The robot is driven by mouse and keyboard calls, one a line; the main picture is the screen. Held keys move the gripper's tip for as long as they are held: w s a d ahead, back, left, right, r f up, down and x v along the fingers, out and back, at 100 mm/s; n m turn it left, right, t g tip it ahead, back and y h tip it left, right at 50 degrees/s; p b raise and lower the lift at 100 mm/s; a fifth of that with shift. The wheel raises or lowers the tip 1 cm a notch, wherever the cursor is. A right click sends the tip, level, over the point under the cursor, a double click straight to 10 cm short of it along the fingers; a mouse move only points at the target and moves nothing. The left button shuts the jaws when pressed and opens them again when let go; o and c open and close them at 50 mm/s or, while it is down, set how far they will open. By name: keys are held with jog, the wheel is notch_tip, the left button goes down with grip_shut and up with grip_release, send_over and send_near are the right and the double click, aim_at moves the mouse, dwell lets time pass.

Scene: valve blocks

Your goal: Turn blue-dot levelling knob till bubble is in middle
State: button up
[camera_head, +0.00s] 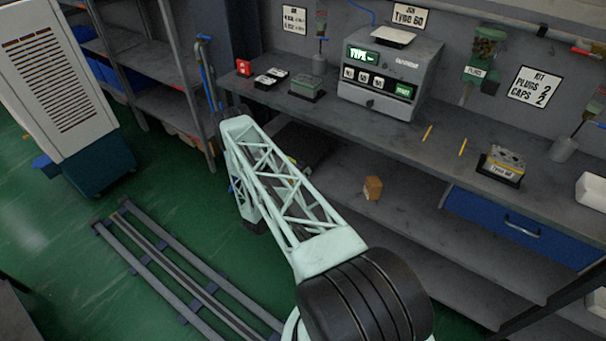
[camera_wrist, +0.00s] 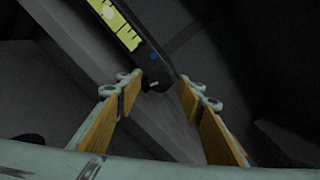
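In the wrist view, a small dark knob (camera_wrist: 155,84) sits at the end of a black bar. A blue dot (camera_wrist: 153,57) is on the bar just above the knob. A yellow strip (camera_wrist: 118,22) with dark and pale marks lies along the bar and is cut by the top edge. I see no contact, and the depth between fingertips and knob is unclear. In the head view my arm hides the gripper and the knob.
The workbench (camera_head: 450,155) carries a grey machine (camera_head: 390,75), a green-topped block (camera_head: 307,87) and a yellow-topped valve block (camera_head: 502,160). A white-and-blue cabinet (camera_head: 65,85) stands at left, near floor rails (camera_head: 185,280).

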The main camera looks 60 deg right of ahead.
jog(key=shift+d, duration=0.6)
jog(key=shift+c, duration=0.2)
jog(key=c, duration=0.8)
jog(key=shift+n+b, duration=0.5)
jog(key=shift+b, duration=0.2)
jog(key=n+b, duration=0.3)
jog(key=n, duration=0.1)
jog(key=shift+r+n+b, duration=0.1)
jog(key=shift+n+b, duration=1.3)
jog(key=shift+n, duration=0.8)
